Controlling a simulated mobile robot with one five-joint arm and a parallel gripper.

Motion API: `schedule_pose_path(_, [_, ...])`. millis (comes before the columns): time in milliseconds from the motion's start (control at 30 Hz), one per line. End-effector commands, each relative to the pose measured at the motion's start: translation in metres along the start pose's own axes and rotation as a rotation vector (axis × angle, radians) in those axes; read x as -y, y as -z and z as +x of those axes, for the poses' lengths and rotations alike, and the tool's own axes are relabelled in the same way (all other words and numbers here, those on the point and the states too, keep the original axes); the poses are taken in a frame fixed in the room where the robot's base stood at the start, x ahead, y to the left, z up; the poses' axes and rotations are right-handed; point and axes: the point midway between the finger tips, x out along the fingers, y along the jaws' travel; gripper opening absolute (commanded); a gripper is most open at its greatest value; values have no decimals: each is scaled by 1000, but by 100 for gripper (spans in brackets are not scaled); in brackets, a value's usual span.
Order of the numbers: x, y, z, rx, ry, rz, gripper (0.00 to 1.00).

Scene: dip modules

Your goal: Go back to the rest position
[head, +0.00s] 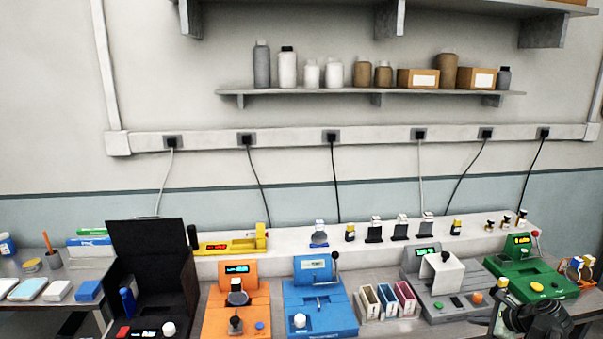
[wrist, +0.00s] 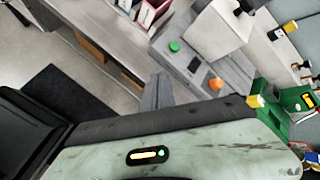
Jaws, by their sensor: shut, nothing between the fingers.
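My gripper shows at the lower right of the head view as a dark shape, in front of the green module (head: 535,285). In the wrist view its grey fingers (wrist: 158,90) are together with nothing visible between them. They point over the floor and bench edge, apart from the grey module (wrist: 195,65). The grey module also shows in the head view (head: 440,290), with a white block on it, a green button and an orange button. My arm hides part of the bench's front right.
Along the bench stand a black open case (head: 150,260), an orange module (head: 236,310), a blue module (head: 322,305) and a rack of coloured slots (head: 388,303). A raised white ledge (head: 285,262) behind holds small bottles. In the wrist view, open floor (wrist: 50,45) lies at left.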

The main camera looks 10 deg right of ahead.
Motion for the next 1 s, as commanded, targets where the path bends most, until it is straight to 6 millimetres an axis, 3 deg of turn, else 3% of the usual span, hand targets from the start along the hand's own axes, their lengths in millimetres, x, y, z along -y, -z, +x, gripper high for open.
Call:
schedule_pose_path(367, [-11, -75, 46, 66, -66, -91, 0])
schedule_pose_path(633, [-43, -169, 95, 138, -154, -211, 0])
schedule_pose_path(767, [-84, -236, 124, 169, -242, -329, 0])
schedule_pose_path(900, [-160, -317, 151, 198, -381, -593, 0])
schedule_pose_path(1000, [-215, -357, 158, 212, -475, -829, 0])
